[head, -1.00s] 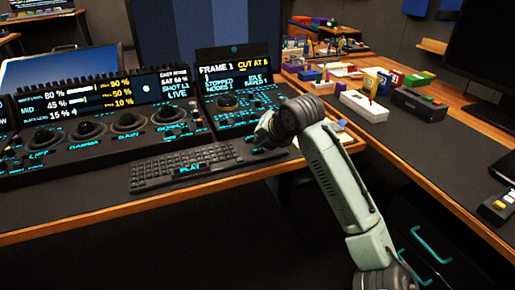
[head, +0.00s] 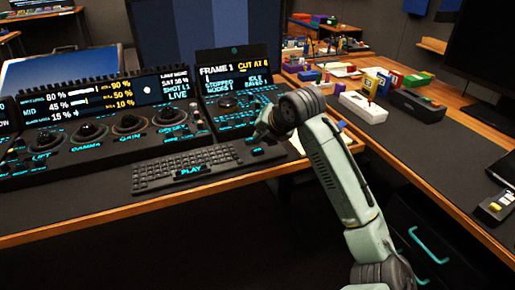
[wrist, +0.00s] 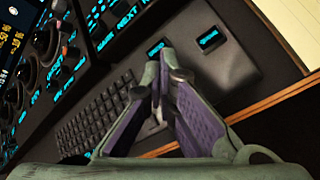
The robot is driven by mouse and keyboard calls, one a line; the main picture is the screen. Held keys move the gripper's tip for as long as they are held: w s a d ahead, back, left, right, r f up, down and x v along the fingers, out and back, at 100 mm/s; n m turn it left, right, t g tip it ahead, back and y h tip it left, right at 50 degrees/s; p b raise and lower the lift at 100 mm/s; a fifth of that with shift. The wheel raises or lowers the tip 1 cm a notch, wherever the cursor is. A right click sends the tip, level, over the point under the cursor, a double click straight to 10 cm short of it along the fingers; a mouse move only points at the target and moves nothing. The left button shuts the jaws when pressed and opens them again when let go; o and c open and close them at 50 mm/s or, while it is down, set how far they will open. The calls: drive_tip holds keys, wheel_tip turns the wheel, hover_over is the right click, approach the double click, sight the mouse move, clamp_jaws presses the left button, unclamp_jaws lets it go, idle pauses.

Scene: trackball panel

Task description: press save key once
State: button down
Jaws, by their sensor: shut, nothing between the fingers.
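My gripper (wrist: 163,68) is shut and empty in the wrist view, its purple-sided fingers meeting at the tips. The tips appear just below a small blue-lit key (wrist: 156,47); whether they touch the surface I cannot tell. A second blue-lit label (wrist: 209,38) lies to the right on a dark block. Neither label is clearly legible, so I cannot tell which is the save key. In the head view my wrist covers most of the gripper, beside the control panel (head: 228,103) and right of the keyboard (head: 185,166).
A row of dark trackballs (head: 128,122) stands on the console at left. A white box (head: 362,106) and a black box (head: 418,104) stand on the right desk. The wooden desk edge (head: 120,212) runs along the front. A pale sheet (wrist: 296,22) lies at the wrist view's upper right.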

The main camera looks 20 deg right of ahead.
sight(260, 149)
wheel_tip(260, 149, up, 4)
drive_tip(key=shift+r+p, duration=0.1)
drive_tip(key=shift+p, duration=1.05)
